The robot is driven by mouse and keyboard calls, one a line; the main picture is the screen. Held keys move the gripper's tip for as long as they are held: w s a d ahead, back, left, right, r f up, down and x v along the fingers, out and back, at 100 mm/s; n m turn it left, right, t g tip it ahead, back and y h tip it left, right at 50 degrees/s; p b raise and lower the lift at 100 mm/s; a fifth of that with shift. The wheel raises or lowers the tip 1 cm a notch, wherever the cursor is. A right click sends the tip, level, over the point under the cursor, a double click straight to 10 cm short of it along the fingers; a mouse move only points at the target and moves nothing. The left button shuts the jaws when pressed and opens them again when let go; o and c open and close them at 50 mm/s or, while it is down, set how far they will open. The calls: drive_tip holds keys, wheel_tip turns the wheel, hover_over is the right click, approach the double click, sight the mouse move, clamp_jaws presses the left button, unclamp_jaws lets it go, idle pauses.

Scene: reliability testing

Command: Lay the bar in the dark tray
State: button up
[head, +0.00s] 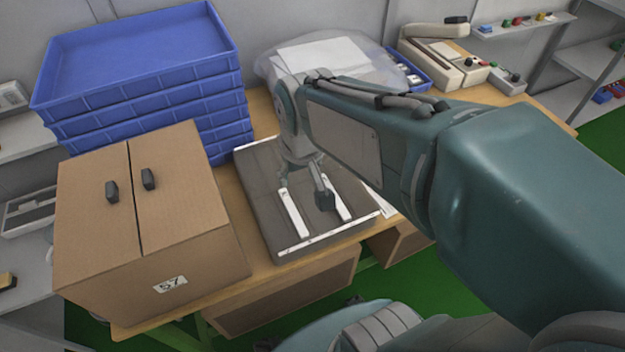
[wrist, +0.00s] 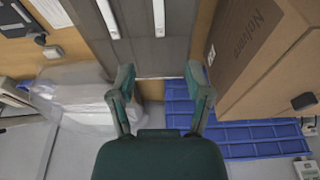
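The dark tray (head: 262,190) lies on the wooden table, right of the cardboard box. Two white bars (head: 293,212) (head: 343,208) lie on it, side by side and apart. They also show at the top of the wrist view (wrist: 108,18) (wrist: 158,18) on the tray's dark surface (wrist: 180,45). My gripper (head: 303,188) hangs over the tray near the bars. In the wrist view my gripper (wrist: 160,84) has its fingers wide apart with nothing between them. My arm hides part of the tray's far side.
A closed cardboard box (head: 95,230) stands left of the tray. Stacked blue crates (head: 140,45) stand behind it. A clear plastic bag with white contents (head: 325,55) lies at the back. A beige device (head: 445,60) stands at the back right.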

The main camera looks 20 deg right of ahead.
drive_tip(key=s+r+t, duration=0.2)
drive_tip(key=s+r, duration=0.2)
drive_tip(key=s, duration=0.3)
drive_tip(key=shift+s+r+t, duration=0.2)
drive_tip(key=shift+s+t, duration=0.2)
drive_tip(key=shift+c, duration=0.5)
drive_tip(key=shift+d, duration=0.1)
